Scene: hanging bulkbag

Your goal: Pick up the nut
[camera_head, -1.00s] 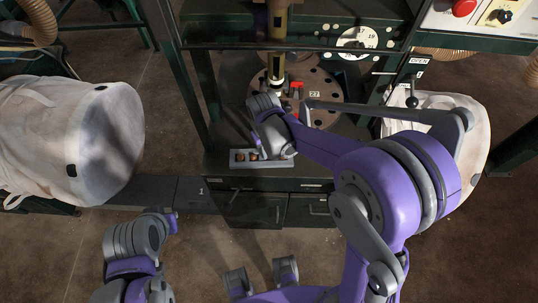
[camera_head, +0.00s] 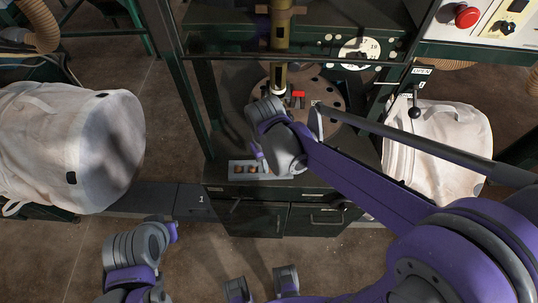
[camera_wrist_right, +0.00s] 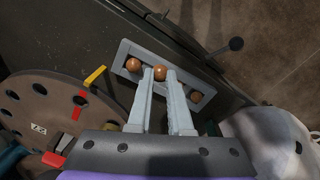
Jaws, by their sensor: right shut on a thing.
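Copper-coloured round nuts sit in a small grey tray (camera_head: 233,163) on the dark bench. In the right wrist view, one nut (camera_wrist_right: 160,72) is at the tips of my right gripper (camera_wrist_right: 160,76), which is shut on it. That nut appears over the tray's middle; whether it is clear of the tray I cannot tell. Another nut (camera_wrist_right: 133,65) lies to its left and one (camera_wrist_right: 196,96) to its right. In the head view my right gripper (camera_head: 259,156) is just above the tray, its fingertips hard to see. My left arm is at lower left; its fingers are not clear.
Behind the tray is a brown round plate (camera_head: 333,101) with holes and a red block (camera_head: 298,94), under a vertical brass rod (camera_head: 279,35). White bulk bags hang at left (camera_head: 70,145) and right (camera_head: 440,140). A black-knobbed lever (camera_head: 414,112) stands right.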

